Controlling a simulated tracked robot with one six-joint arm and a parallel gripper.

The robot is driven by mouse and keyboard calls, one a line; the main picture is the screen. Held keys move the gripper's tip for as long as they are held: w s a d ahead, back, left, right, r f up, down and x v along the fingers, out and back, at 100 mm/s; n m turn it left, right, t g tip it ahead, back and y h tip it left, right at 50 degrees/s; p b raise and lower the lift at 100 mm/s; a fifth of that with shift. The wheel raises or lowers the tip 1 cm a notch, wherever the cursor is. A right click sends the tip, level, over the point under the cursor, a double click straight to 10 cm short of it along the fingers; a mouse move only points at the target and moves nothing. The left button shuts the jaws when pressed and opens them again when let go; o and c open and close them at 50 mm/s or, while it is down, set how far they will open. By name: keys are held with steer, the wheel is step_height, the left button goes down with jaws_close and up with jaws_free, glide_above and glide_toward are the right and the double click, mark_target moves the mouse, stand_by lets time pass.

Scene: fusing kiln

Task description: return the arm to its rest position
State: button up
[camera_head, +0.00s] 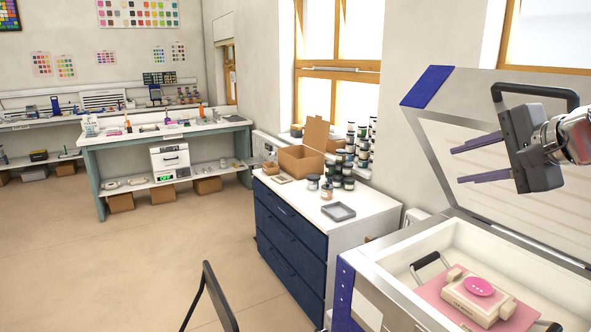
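My gripper (455,166) is at the right, raised in front of the kiln's open lid (440,140). Its two purple fingers point left and stand apart with nothing between them. Part of my arm shows at the right edge. Below it, the kiln (400,292) is open. A pink board (440,300) with dark handles lies inside, bearing a cream block-shaped piece (462,298) with a bright pink oval (479,286) on top. The gripper is well above these and apart from them.
Left of the kiln stands a blue drawer cabinet (290,240) with an open cardboard box (302,158), jars (343,168) and a grey tray (338,211). A workbench (165,132) is at the back left. A dark curved bar (211,290) rises at the bottom. The floor at left is clear.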

steer(key=s+a+f+n+g, duration=0.2)
steer(key=s+a+f+n, duration=0.1)
steer(key=a+f, duration=0.55)
steer(key=s+a+f+n+g+h, duration=0.1)
steer(key=s+a+f+n+g, duration=0.1)
steer(key=s+a+f+n, duration=0.4)
steer(key=s+a+f+n+g+h, duration=0.1)
steer(key=s+a+f+n+g, duration=0.1)
steer(key=s+a+f+n, duration=0.4)
steer(key=s+a+f, duration=0.1)
steer(key=s+f, duration=0.3)
steer(key=f, duration=0.4)
steer(key=shift+s+f+h, duration=0.25)
steer(key=shift+s+h, duration=0.05)
steer(key=shift+s, duration=0.05)
